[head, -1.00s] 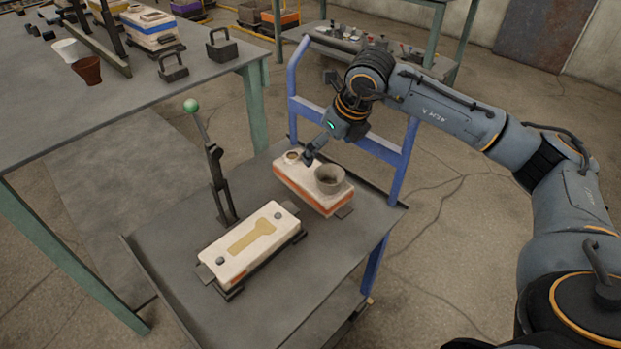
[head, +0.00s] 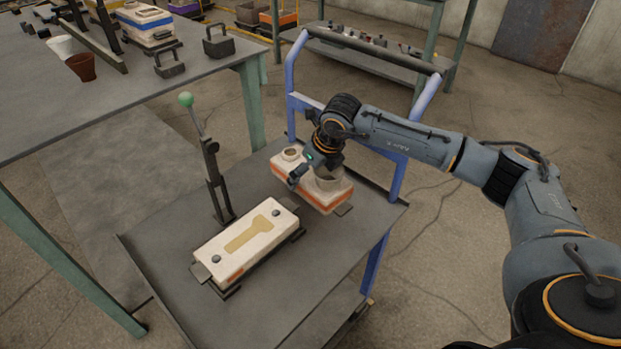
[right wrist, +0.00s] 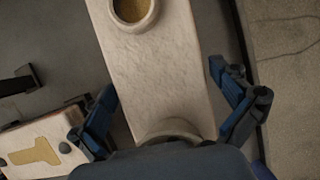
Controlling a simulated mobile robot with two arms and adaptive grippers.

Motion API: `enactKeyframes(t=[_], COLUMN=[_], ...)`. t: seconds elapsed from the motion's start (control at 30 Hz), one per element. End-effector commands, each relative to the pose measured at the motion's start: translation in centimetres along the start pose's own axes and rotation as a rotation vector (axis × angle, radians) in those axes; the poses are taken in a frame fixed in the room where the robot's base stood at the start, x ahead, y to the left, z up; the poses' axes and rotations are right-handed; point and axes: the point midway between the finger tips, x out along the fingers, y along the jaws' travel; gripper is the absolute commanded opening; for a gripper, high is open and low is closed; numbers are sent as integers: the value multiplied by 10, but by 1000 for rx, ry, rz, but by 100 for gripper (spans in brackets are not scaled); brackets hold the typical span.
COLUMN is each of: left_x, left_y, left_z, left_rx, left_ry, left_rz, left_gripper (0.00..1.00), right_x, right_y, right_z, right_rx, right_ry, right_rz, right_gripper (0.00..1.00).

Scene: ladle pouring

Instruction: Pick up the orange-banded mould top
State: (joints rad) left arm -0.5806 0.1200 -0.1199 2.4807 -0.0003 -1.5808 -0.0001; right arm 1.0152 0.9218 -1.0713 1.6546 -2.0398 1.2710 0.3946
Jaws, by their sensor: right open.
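The orange-banded mould top (head: 338,201) is a pale block on the far right part of the cart. It has a small round opening near its left end and a larger raised cup, partly hidden by my right gripper. My right gripper (head: 309,177) is low over the block, with one finger at its near side. In the right wrist view the open fingers lie on either side of the mould top (right wrist: 160,75); I cannot tell whether they touch it. The other mould half (head: 250,238), with a tan ladle-shaped hollow, lies nearer on the cart. My left gripper is out of view.
A lever with a green knob (head: 186,99) stands upright on the cart (head: 300,285), left of the blocks. The cart's blue handle frame (head: 293,75) rises behind the mould top. A bench (head: 150,90) with moulds, weights and cups is at the upper left.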

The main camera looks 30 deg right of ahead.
Motion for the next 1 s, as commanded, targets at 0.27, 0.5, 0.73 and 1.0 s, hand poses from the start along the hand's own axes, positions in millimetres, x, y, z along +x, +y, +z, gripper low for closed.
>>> enactKeyframes(t=[0.27, 0.5, 0.73, 1.0], left_x=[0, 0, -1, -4], left_y=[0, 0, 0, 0], left_z=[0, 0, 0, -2], left_rx=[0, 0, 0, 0], left_ry=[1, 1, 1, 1], left_rz=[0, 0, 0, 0], left_gripper=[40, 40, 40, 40], right_x=[-1, -1, -3, -16], right_y=[0, 0, 0, 0], right_z=[0, 0, 3, 8], right_rx=[0, 1, 1, 1], right_ry=[0, 0, -7, -8], right_rz=[0, 0, 0, 1], right_gripper=[71, 23, 21, 21])
